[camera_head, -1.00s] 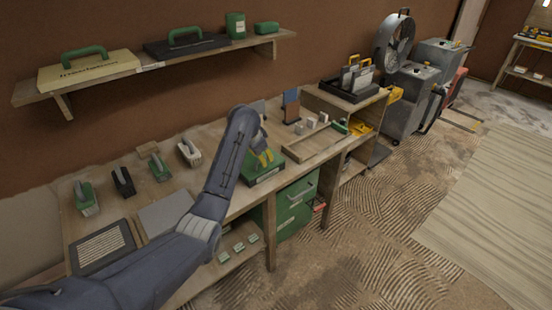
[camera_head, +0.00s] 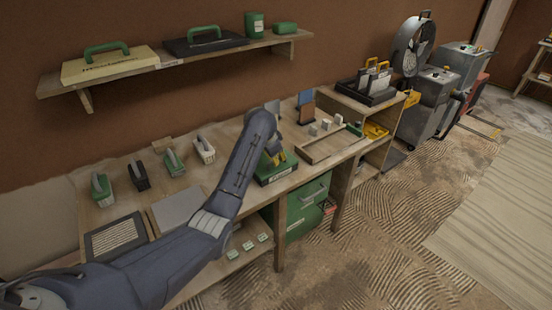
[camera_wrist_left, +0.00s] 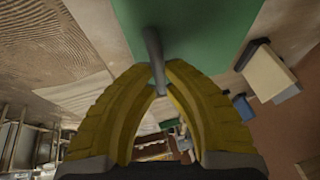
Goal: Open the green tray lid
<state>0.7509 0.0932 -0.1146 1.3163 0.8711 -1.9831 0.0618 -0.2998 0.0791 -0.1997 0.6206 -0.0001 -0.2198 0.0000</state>
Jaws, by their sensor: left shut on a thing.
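The green tray (camera_head: 277,177) stands on the workbench near its front edge, in the middle of the head view. My left gripper (camera_head: 275,156), with yellow fingers, is at the tray's top and partly hidden by my forearm. In the left wrist view, the green lid (camera_wrist_left: 200,30) fills the top middle. A thin grey handle bar (camera_wrist_left: 152,45) runs from it down between the fingertips of the left gripper (camera_wrist_left: 157,75), which is shut on it. How far the lid is raised, I cannot tell. My right gripper is not in view.
A shallow wooden tray (camera_head: 325,147) with small blocks lies right of the green tray. Several trowels (camera_head: 174,163) stand in a row to the left. A green drawer cabinet (camera_head: 308,205) is below the bench. A wall shelf (camera_head: 170,66) hangs above.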

